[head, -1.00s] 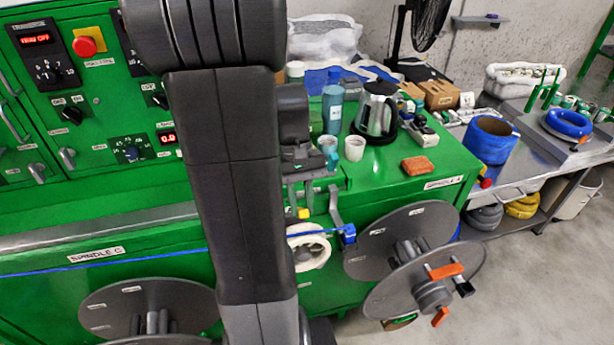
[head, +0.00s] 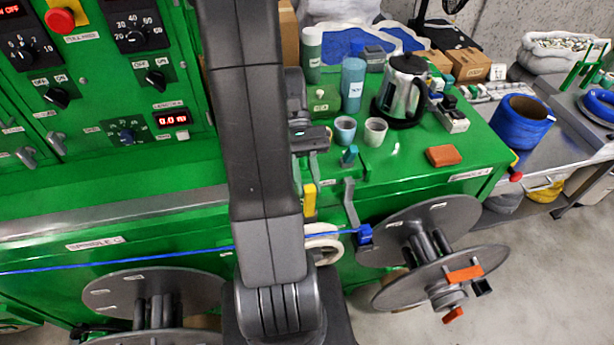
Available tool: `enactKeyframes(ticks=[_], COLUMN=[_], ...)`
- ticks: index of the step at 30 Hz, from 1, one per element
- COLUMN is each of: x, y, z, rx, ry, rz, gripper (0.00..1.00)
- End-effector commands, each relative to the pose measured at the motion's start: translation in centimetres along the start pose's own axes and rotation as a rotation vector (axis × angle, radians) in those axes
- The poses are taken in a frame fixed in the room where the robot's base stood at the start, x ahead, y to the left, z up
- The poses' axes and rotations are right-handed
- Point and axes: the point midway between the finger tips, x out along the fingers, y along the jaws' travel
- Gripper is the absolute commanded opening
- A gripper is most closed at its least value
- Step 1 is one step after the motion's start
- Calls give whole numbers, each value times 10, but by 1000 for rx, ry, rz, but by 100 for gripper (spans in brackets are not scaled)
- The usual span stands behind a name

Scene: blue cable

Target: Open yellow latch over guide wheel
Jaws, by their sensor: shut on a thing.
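The yellow latch (head: 309,200) stands upright at the front edge of the green machine, just above the white guide wheel (head: 325,246). My gripper (head: 309,180) reaches down from above, its fingertips shut on the upper end of the latch. My dark arm hides the left part of the guide wheel and part of the gripper. The blue cable (head: 150,258) runs across the machine front, passes behind my arm and comes out at the wheel. It leads to a blue block (head: 365,234) below a grey bracket (head: 351,204).
A grey reel (head: 430,240) stands at the right front, another reel (head: 160,290) at the lower left. Cups (head: 375,131), a bottle (head: 353,84), a kettle (head: 403,90) and an orange block (head: 443,156) stand on the green top. Open floor (head: 540,290) lies at the right.

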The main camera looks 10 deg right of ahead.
Motion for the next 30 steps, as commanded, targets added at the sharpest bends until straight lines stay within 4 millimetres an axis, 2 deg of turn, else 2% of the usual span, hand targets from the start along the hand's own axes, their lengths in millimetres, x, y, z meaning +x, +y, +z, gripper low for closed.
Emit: enactKeyframes(ticks=[16, 17, 19, 20, 30], x=[1, 1, 1, 1, 1], y=[0, 0, 0, 0, 0], z=[-2, -2, -2, -2, -1], rx=[-1, -1, -1, -1, 0], ry=[-21, -21, -22, -22, -23], rz=[-2, -2, -2, -2, -1], gripper=[0, 26, 39, 42, 42])
